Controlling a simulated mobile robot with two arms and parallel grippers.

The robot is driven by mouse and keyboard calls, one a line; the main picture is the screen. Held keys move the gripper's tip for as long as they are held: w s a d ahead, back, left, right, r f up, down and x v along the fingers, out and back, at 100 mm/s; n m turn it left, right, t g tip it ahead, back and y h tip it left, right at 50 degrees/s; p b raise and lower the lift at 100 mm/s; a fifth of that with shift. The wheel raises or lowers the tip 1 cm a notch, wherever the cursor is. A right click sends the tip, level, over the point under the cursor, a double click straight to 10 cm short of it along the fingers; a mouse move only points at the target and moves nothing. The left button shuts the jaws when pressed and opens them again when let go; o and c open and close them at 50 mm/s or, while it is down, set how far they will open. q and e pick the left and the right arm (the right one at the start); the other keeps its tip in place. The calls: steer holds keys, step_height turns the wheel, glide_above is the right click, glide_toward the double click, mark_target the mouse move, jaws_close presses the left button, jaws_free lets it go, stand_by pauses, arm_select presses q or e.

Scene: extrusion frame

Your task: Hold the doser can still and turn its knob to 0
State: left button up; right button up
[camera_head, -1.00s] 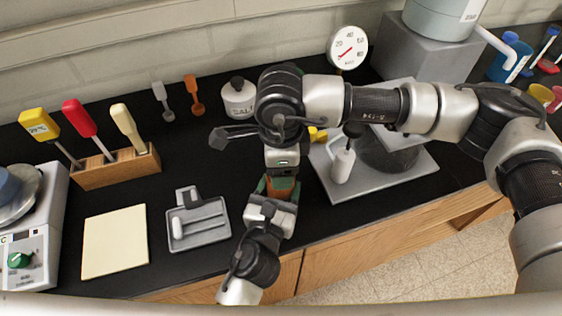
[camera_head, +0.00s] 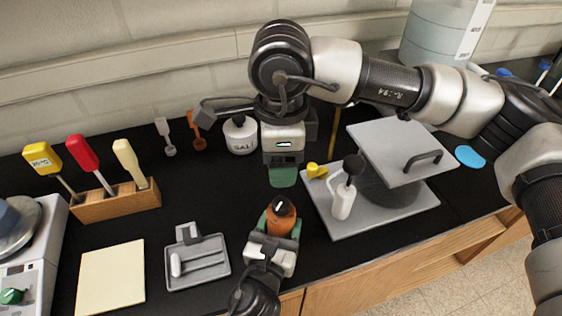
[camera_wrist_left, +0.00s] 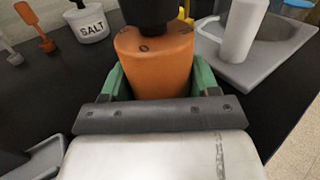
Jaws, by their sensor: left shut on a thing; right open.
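The doser can (camera_head: 281,222) is orange with a black knob (camera_head: 282,206) on top that carries a white pointer mark. It stands upright on the black bench. My left gripper (camera_head: 281,230) is shut on the can from the front; its green fingers flank the orange body (camera_wrist_left: 155,60) in the left wrist view. My right gripper (camera_head: 283,178) points down above and behind the can, apart from the knob. It is open; only one green fingertip shows clearly.
A grey plate (camera_head: 385,212) with a raised lid, white handle and yellow knob stands to the right. A grey tray (camera_head: 197,275) and a cream pad (camera_head: 110,278) lie left. A salt jar (camera_head: 240,135) and a wooden block (camera_head: 115,203) with coloured tools stand behind.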

arm_select(q)
steer(key=o, duration=1.1)
